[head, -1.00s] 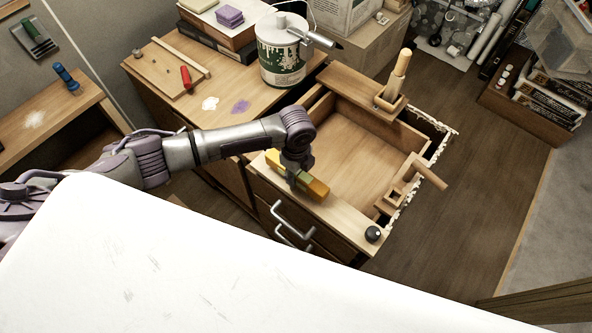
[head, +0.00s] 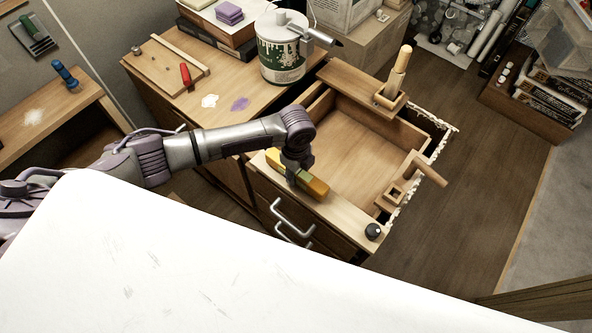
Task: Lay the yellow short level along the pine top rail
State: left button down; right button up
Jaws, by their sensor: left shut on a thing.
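The yellow short level (head: 314,187) lies lengthwise along the pine top rail (head: 342,219), the light wooden front edge of the open drawer box. My left gripper (head: 292,180) comes down from above and is shut on the level near its middle. The gripper hides part of the level, and I cannot tell whether the level's underside fully touches the rail. My right gripper is not in view.
A black knob (head: 373,231) sits at the rail's right end. Wooden clamps (head: 396,78) stand on the drawer's far side. A paint can (head: 282,50) and red-handled tool (head: 185,75) are on the bench behind. A white surface (head: 150,260) fills the foreground.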

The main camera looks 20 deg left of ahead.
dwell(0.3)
pick_arm(q)
jog(key=c, duration=0.7)
grip_release()
jog(key=shift+o, duration=0.2)
jog(key=shift+f, duration=0.1)
notch_tip(320, 180, up, 12)
jog(key=shift+r, duration=0.1)
